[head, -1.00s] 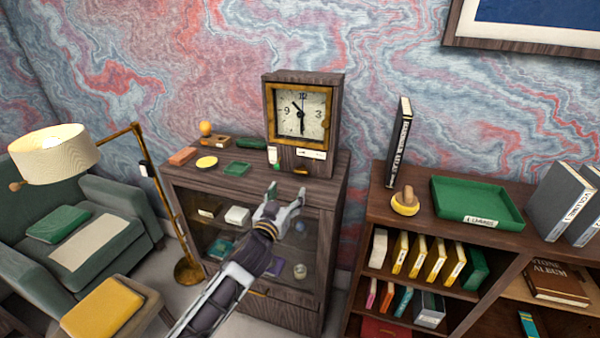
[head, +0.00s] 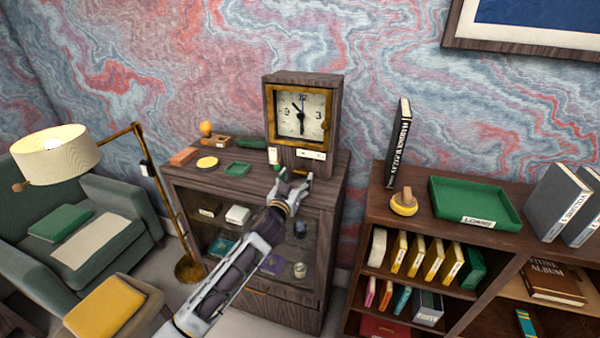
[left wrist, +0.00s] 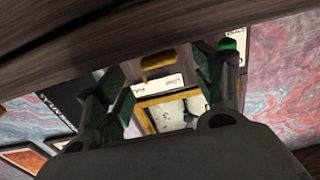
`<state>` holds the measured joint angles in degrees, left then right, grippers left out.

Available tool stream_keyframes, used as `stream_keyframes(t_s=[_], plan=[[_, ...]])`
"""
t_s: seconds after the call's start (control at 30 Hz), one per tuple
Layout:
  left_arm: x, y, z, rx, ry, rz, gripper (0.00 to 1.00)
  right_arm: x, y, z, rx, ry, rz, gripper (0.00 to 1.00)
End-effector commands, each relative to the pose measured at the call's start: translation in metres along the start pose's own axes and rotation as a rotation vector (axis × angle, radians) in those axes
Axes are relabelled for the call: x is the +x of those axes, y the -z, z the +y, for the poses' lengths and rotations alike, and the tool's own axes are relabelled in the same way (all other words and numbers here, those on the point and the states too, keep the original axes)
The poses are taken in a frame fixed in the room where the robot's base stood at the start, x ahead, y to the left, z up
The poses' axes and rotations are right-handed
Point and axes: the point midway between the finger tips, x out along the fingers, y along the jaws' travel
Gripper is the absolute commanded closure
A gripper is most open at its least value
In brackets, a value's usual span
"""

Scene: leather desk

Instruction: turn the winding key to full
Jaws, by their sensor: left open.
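The clock (head: 300,115) stands upright on the dark wooden cabinet, its white dial in a brass-coloured frame. A white label strip (head: 311,155) is below the dial. In the left wrist view the clock appears upside down, with its dial (left wrist: 170,112), the label (left wrist: 165,86) and a small brass-coloured piece (left wrist: 158,60), which may be the winding key. My left gripper (head: 296,177) is open and empty, just in front of the clock's lower part. In the left wrist view its fingers (left wrist: 167,85) stand either side of the brass piece, apparently without touching it.
A bookcase with a green tray (head: 475,203) stands to the right. A lamp (head: 56,154) and armchair are left.

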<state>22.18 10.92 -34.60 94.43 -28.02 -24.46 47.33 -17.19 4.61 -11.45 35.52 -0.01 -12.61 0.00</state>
Motion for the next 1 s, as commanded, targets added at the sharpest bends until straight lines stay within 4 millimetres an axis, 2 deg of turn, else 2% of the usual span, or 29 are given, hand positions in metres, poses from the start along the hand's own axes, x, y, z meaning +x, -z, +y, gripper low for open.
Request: stream_keyframes(t_s=[0.5, 1.0], plan=[[0.037, 0.001, 0.001, 0.001, 0.0, 0.0, 0.32, -0.005, 0.0, 0.001, 0.0, -0.001, 0.0, 0.6], [0.043, 0.0, 0.0, 0.0, 0.0, 0.0, 0.32, -0.005, 0.001, 0.0, 0.0, 0.001, 0.0, 0.6]])
